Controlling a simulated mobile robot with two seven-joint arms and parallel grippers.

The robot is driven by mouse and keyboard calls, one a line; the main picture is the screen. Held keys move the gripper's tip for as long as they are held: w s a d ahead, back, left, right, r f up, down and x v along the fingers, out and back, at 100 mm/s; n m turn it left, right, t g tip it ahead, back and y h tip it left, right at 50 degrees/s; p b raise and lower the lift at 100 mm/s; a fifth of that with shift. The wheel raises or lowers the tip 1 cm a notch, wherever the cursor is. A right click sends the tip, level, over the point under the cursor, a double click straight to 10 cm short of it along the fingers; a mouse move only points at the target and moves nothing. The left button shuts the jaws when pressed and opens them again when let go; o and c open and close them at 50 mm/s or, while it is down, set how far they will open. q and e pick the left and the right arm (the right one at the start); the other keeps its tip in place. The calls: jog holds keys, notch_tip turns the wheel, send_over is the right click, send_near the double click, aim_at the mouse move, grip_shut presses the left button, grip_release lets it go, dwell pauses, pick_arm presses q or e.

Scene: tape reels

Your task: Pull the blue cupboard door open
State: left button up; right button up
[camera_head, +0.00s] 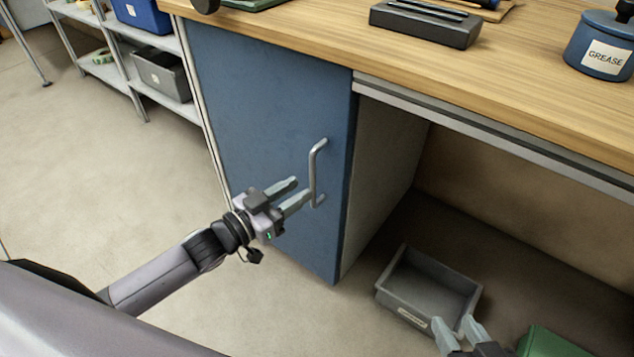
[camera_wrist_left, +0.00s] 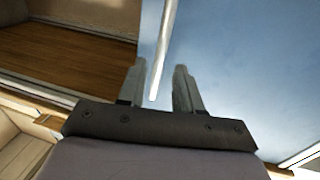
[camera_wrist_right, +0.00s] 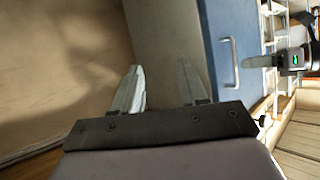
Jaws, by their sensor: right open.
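The blue cupboard door (camera_head: 260,110) is shut under the workbench, with a grey bar handle (camera_head: 313,170) upright near its right edge. My left gripper (camera_head: 300,189) is at the lower part of the handle. In the left wrist view the handle (camera_wrist_left: 164,50) runs between the two fingers (camera_wrist_left: 159,85), which stand apart with gaps on both sides. Whether either finger touches it is unclear. My right gripper (camera_head: 453,324) is open and empty at the bottom of the head view. The right wrist view also shows the door (camera_wrist_right: 230,25) and its handle (camera_wrist_right: 228,62).
A grey bin (camera_head: 428,290) stands on the floor under the bench, near my right gripper. A green object (camera_head: 550,343) is right of it. The wooden benchtop (camera_head: 330,45) holds a grease pot (camera_head: 602,45) and a dark tray (camera_head: 425,24). Floor left of the door is clear.

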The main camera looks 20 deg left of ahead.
aim_at(313, 205)
pick_arm(q)
jog(key=shift+b+x, duration=0.6)
jog(key=shift+x, duration=2)
grip_shut()
